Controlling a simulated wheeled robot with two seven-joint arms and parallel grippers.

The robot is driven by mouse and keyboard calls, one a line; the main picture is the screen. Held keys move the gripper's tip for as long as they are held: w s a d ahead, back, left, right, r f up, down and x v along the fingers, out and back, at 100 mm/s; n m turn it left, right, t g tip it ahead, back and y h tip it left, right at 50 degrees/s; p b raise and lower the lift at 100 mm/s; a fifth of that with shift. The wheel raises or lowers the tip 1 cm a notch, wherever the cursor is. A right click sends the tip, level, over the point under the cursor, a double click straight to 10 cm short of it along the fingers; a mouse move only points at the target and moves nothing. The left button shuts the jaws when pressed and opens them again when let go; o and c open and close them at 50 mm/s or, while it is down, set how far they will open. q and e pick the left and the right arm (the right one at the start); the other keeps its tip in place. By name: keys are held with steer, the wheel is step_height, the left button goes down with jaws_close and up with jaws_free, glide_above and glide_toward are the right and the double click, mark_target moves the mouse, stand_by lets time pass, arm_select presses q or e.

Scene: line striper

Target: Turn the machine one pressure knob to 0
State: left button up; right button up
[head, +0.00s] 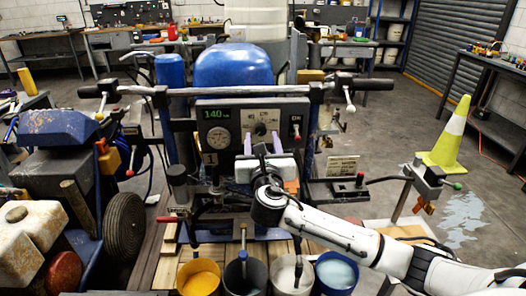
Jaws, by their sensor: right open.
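Machine one's grey control panel (232,108) faces me above a plate marked 1 (210,158). A green display (215,114) on it reads about 140. My right gripper (262,143) is open and empty in front of the panel's lower part. Its two pale fingers stand apart, one on each side below the knob. I cannot tell whether they touch it. My left gripper is not in view.
A switch (296,127) sits right of the knob. The handlebar (230,92) crosses above the panel. Paint buckets (199,278) stand below my right arm. Another machine (60,140) is at left. A yellow-green cone (450,140) stands at right on mostly open floor.

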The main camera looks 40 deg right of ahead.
steer(key=v, duration=0.7)
stand_by(0.3)
steer(key=s+a+f+m+g+y, duration=0.1)
steer(key=s+a+f+m+y, duration=0.2)
steer(key=f, duration=0.5)
steer(key=s+a+f+m+g+y, duration=0.2)
steer(key=s+a+f+m, duration=0.15)
steer(key=f, duration=0.45)
steer(key=s+a+f+m+g+y, duration=0.1)
steer(key=s+a+f+m+y, duration=0.2)
steer(key=f, duration=0.6)
steer(key=s+a+f+m+g+y, duration=0.1)
steer(key=s+a+f+m+y, duration=0.1)
steer(key=s+a+f+m, duration=0.2)
steer(key=s+a+f+m+g+y, duration=0.1)
steer(key=s+a+f+m, duration=0.3)
steer(key=s+f+m, duration=0.4)
steer(key=s+m+y, duration=0.1)
steer(key=s+m, duration=0.4)
steer(key=m, duration=0.1)
steer(key=shift+s+g, duration=0.25)
steer(key=shift+g, duration=0.05)
steer(key=shift+a, duration=0.1)
steer(key=shift+c, duration=0.6)
